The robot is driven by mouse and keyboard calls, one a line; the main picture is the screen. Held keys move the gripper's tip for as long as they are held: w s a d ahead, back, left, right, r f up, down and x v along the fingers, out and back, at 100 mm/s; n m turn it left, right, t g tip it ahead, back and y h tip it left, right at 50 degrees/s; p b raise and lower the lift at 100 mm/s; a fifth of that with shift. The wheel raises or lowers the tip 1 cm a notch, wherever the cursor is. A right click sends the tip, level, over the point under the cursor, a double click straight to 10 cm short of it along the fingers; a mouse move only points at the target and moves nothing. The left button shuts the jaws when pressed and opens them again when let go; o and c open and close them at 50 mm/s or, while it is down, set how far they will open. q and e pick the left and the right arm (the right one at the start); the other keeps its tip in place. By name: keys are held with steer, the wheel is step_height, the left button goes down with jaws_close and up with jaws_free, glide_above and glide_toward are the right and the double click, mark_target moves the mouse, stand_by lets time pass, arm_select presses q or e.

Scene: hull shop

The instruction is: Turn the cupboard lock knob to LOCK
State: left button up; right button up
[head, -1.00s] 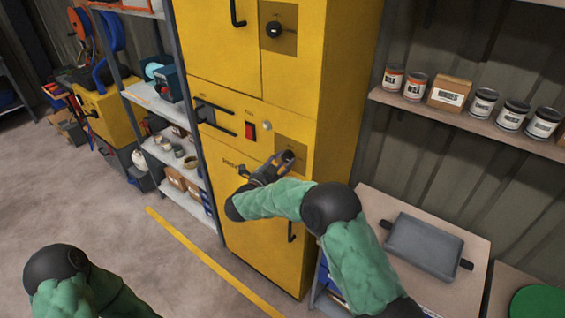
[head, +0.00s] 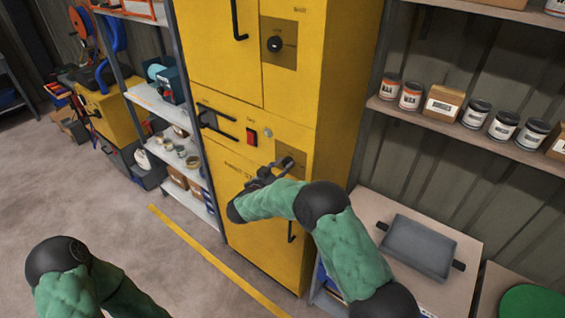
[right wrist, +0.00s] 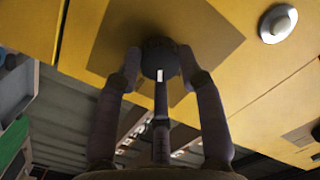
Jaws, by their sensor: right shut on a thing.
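The tall yellow cupboard (head: 222,58) stands in the middle of the head view. My right gripper (head: 281,165) is at its lower dark square plate (head: 291,153), where it hides the knob from the head. In the right wrist view, the gripper (right wrist: 159,68) has its fingers closed around a dark round knob (right wrist: 160,57). A white mark on the knob points down in that picture. The plate's lettering cannot be read. A second black knob (head: 275,44) sits on an upper plate, untouched. My left gripper is out of view; only part of that arm shows at lower left.
Near the held knob are a red switch (head: 251,136), a round silver button (head: 267,132) and black bar handles (head: 218,125). A grey tray (head: 418,246) lies on a bench at right. Shelves with cans flank the cupboard. The floor in front is clear.

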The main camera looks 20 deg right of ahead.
steer(key=n+p, duration=0.1)
steer(key=n, duration=0.1)
steer(key=n+p, duration=0.4)
steer(key=shift+w+r+g, duration=0.1)
steer(key=shift+r+g, duration=0.2)
steer(key=shift+r, duration=0.1)
steer(key=n+p, duration=0.3)
steer(key=n, duration=0.1)
steer(key=shift+w+g, duration=0.1)
steer(key=shift+g, duration=0.2)
steer(key=shift+n, duration=0.4)
steer(key=o, duration=1.1)
steer(key=shift+a, duration=0.1)
steer(key=shift+o, duration=0.2)
steer(key=shift+f, duration=0.15)
